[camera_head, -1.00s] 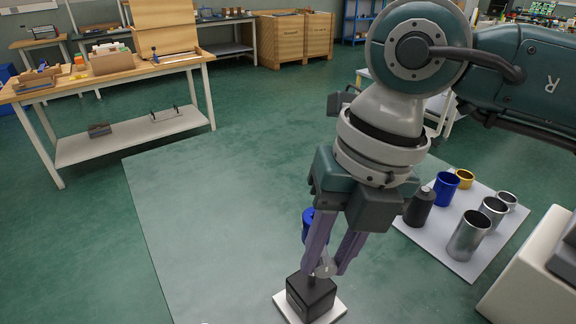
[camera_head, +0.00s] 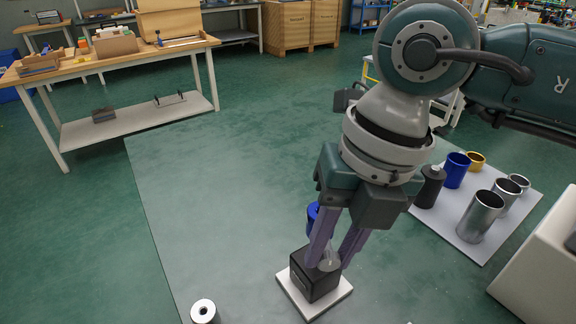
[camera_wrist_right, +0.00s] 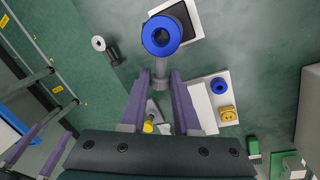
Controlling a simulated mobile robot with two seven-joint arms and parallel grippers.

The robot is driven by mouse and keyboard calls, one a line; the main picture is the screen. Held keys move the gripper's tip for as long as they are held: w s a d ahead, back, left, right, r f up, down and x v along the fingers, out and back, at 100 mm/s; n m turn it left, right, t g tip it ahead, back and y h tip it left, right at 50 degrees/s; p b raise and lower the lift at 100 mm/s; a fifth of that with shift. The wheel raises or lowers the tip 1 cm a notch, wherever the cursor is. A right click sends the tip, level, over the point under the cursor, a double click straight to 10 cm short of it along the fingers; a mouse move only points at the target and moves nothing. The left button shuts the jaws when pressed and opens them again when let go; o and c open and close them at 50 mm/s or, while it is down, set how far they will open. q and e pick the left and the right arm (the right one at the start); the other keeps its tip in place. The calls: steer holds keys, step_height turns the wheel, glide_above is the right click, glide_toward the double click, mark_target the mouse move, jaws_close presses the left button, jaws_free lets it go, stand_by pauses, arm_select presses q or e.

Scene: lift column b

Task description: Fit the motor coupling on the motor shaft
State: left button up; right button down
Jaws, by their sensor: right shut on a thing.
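My right gripper (camera_head: 330,262) points down with its two purple fingers just above a black motor block (camera_head: 308,281) on a white base plate (camera_head: 334,300). The fingers are shut on a grey stem, which shows between the fingertips in the wrist view (camera_wrist_right: 160,76). A blue ring-shaped coupling (camera_wrist_right: 148,36) lies just beyond the stem and looks joined to it. In the head view the coupling (camera_head: 312,212) is mostly hidden behind a finger. In the wrist view it overlaps the edge of the motor block (camera_wrist_right: 182,14). The motor shaft is not clearly visible.
A grey tray (camera_head: 460,240) at the right holds metal, blue, gold and black cylinders. A white block (camera_head: 535,265) stands at the right edge.

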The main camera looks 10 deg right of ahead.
step_height(320, 180, down, 2)
steer(key=shift+b, duration=0.5)
stand_by(0.8)
stand_by(0.5)
steer(key=shift+f+b, duration=0.4)
steer(key=shift+f, duration=0.3)
steer(key=shift+f+b, duration=1.05)
steer(key=shift+f, duration=0.3)
steer(key=c, duration=0.6)
jaws_free()
steer(key=shift+o, duration=0.2)
steer(key=shift+r, duration=0.15)
